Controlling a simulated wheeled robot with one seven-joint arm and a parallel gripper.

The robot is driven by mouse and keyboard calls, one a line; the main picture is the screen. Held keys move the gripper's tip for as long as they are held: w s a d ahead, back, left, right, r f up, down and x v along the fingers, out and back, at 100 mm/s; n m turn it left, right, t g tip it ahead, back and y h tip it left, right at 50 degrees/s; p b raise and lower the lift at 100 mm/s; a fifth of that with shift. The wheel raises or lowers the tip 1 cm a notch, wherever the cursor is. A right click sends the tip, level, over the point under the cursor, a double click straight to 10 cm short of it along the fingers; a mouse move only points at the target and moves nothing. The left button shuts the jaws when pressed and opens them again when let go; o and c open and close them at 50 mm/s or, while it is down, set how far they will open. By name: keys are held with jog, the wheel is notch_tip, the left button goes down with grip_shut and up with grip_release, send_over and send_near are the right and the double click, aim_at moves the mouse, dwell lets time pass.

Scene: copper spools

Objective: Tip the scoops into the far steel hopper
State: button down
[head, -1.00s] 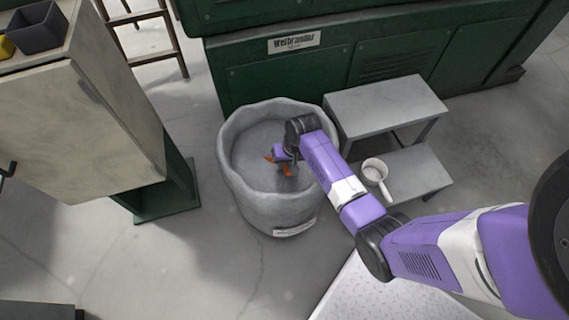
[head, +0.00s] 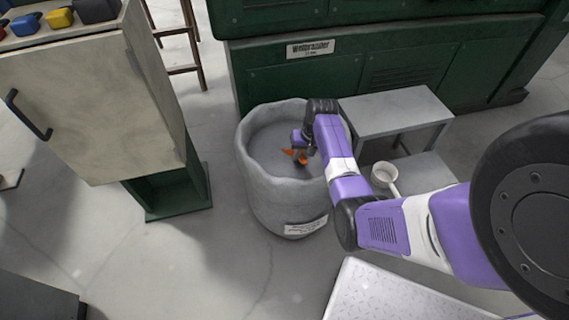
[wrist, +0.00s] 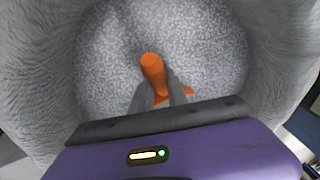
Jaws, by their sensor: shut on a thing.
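My gripper (head: 300,152) reaches down inside the rim of a large round grey hopper (head: 262,185) with a white label on its front. The wrist view shows the gripper (wrist: 160,100) shut on an orange scoop (wrist: 152,68), its handle pointing up between the fingers. In the head view the orange scoop (head: 289,153) shows only in small part beside the fingers. The scoop's bowl is mostly hidden by the gripper. Speckled grey material fills the wrist view below the scoop. A white scoop or cup with a handle (head: 384,176) sits on the lower step at right.
A grey two-step stool (head: 395,110) stands right of the hopper. A green machine (head: 340,75) is behind it. A beige cabinet (head: 90,95) with small coloured bins (head: 60,18) on top stands at left. The floor between cabinet and hopper is clear.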

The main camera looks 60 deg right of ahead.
jog(key=shift+a+r, duration=0.1)
jog(key=shift+a, duration=0.15)
jog(key=shift+w+a+r+p, duration=0.1)
jog(key=shift+a+r+p, duration=0.1)
jog(key=shift+r+p, duration=1.15)
jog(key=shift+r, duration=0.8)
notch_tip(320, 180, up, 12)
jog(key=s+a+t+h+p, duration=0.2)
jog(key=a+t+h+p, duration=0.1)
jog(key=p, duration=0.3)
jog(key=shift+s+f+n+h, duration=0.2)
jog(key=shift+s+n+h, duration=0.1)
jog(key=shift+s+n, duration=0.1)
jog(key=shift+r, duration=0.15)
jog(key=shift+w+d+r+t+h+p, duration=0.1)
jog(key=shift+r+t+h+p, duration=0.35)
jog(key=shift+r, duration=0.45)
